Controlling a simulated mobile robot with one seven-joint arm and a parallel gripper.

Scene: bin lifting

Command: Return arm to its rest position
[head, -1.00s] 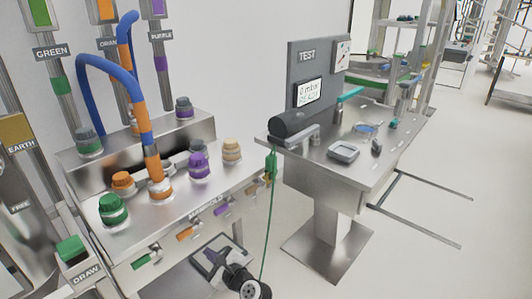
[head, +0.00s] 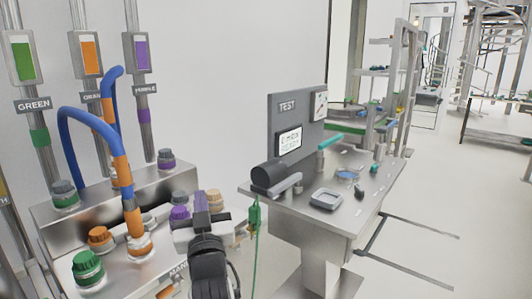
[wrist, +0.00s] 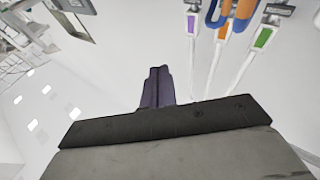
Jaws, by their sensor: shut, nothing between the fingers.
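My gripper (head: 202,208) is raised in front of the manifold bench in the head view, at the lower middle. Its dark fingers stand together with nothing between them, pointing up and away. In the wrist view the closed fingers (wrist: 157,88) point at blank white wall and ceiling. Part of my arm hides the right end of the manifold and some of its caps.
The manifold bench (head: 60,230) with coloured caps and a blue hose (head: 85,112) stands close on the left. The test table (head: 290,205) stands to the right, a green cable (head: 255,222) hanging at its near corner. Open floor (head: 420,265) lies farther right.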

